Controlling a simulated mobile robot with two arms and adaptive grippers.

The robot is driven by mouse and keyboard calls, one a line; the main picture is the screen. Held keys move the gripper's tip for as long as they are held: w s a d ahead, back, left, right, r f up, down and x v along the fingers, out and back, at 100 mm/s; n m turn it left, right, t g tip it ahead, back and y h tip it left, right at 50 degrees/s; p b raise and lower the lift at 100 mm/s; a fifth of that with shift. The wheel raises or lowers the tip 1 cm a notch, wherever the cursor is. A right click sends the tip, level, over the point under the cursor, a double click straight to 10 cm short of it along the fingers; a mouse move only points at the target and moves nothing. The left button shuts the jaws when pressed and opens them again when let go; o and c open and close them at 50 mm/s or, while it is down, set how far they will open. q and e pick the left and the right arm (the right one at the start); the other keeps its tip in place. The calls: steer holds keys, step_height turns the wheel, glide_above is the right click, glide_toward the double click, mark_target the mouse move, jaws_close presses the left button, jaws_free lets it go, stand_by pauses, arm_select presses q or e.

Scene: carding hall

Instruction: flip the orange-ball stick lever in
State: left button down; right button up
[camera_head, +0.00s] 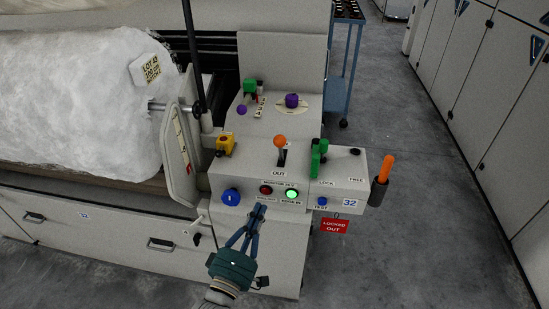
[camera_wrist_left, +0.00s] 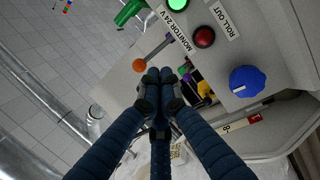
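The orange-ball stick lever (camera_head: 280,141) stands upright from a dark slot on top of the grey control console, with the label OUT in front of its slot. In the left wrist view its orange ball (camera_wrist_left: 139,65) and metal stick show just beyond the fingertips. My left gripper (camera_head: 259,208) is in front of the console's front face, below the lever and apart from it. Its blue fingers come together at the tips, which also shows in the left wrist view (camera_wrist_left: 160,88). Nothing is seen held. My right gripper is not in view.
The console (camera_head: 240,170) also carries a green lever (camera_head: 318,158), a yellow device (camera_head: 225,145), a purple knob (camera_head: 292,101), a blue knob (camera_head: 231,197) and a lit green button (camera_head: 292,195). An orange-handled stick (camera_head: 386,168) stands at its right. The floor (camera_head: 420,230) to the right is clear.

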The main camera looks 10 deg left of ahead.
mark_target(278, 143)
arm_select(q)
step_height(278, 143, up, 6)
steer(key=n+t, duration=0.1)
steer(key=shift+s+n+t, duration=0.15)
steer(key=shift+n+t, duration=0.25)
steer(key=shift+r, duration=0.1)
steer(key=b+x, duration=0.2)
steer(key=x, duration=1.2)
steer(key=shift+a, duration=0.1)
